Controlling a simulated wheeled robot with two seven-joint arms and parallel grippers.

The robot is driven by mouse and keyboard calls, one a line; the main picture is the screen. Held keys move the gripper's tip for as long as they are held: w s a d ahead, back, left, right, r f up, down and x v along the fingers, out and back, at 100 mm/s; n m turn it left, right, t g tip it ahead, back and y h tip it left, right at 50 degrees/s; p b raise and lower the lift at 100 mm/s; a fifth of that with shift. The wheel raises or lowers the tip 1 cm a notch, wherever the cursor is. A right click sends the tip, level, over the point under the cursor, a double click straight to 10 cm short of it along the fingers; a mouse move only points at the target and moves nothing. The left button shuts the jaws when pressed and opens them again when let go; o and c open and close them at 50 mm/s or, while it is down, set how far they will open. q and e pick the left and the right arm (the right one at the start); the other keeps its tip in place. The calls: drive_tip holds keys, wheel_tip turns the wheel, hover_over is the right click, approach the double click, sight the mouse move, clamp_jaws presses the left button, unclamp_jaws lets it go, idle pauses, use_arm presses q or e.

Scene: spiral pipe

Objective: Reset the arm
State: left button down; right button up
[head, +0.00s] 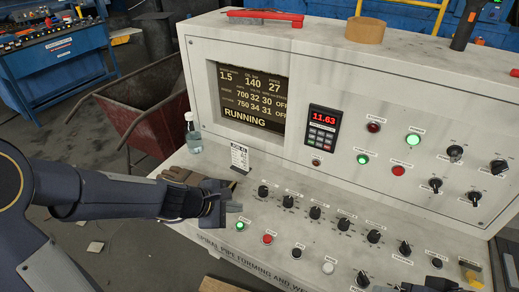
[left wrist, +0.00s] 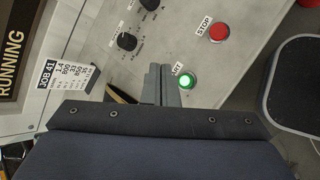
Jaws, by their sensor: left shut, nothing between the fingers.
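My left gripper (head: 236,207) is over the left end of the sloped control panel (head: 300,210), with its arm coming in from the left. Its fingers are shut with nothing between them. In the left wrist view the shut fingers (left wrist: 160,78) point at the panel, just beside the lit green start button (left wrist: 187,81). Whether they touch the panel I cannot tell. The green button also shows lit in the head view (head: 240,225), with a red stop button (head: 267,238) to its right. The screen (head: 250,100) reads RUNNING.
A job card (head: 240,158) and a small clear bottle (head: 193,135) stand behind the gripper. Brown gloves (head: 195,180) lie beside the wrist. Several black knobs (head: 315,212) line the panel. A tape roll (head: 365,30) sits on the console top. A red cart (head: 140,115) stands left.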

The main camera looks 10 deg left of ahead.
use_arm(q)
drive_tip(key=shift+r, duration=0.1)
drive_tip(key=s+a+r+m, duration=0.3)
drive_tip(key=s+r+m, duration=0.6)
drive_tip(key=s+m, duration=0.45)
drive_tip(key=s+a+f+m+g+y, duration=0.1)
drive_tip(key=s+a+m+y, duration=0.1)
drive_tip(key=s, duration=0.5)
drive_tip(key=shift+s+a+m+y, duration=0.3)
drive_tip(key=shift+s+a+m, duration=0.15)
drive_tip(key=shift+a, duration=0.35)
drive_tip(key=shift+f, duration=0.1)
